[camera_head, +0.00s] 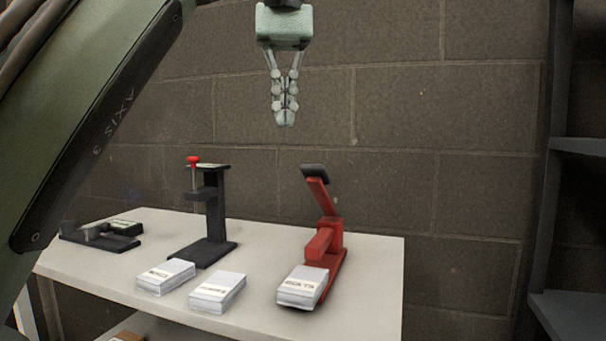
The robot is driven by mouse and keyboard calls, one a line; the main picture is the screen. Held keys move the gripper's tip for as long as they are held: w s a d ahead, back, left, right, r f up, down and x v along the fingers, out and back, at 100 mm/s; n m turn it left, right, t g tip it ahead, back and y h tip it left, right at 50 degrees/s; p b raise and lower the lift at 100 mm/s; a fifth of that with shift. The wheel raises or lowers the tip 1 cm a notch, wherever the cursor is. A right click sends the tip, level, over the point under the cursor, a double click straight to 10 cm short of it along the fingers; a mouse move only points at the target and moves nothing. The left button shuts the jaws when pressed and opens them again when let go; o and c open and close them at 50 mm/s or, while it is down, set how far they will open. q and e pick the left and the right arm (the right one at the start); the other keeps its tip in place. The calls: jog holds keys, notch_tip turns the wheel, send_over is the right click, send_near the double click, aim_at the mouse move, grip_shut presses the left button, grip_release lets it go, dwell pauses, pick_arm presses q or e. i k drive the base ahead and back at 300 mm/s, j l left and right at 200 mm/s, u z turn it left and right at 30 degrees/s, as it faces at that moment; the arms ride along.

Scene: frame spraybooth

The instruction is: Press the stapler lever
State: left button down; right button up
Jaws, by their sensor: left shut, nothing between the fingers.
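The red stapler (325,241) stands on the right part of the white table. Its raised lever (318,196) slants up to a black pad (315,170) at the top. A white paper stack (303,287) with a printed label lies at the stapler's front end, partly under its head. My left gripper (284,121) hangs pointing down in the upper middle, above and a little left of the lever pad in the picture, apart from it. Its fingers are closed together and empty. My right gripper does not show.
On the white table (370,262) a black stand with a red knob (205,212) is left of the stapler. Two paper stacks (166,277) (217,292) lie in front of it. A dark device (101,235) is at the far left. Dark shelving (572,230) stands right; a block wall is behind.

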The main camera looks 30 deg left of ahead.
aim_at(323, 193)
jog(key=k, duration=1.1)
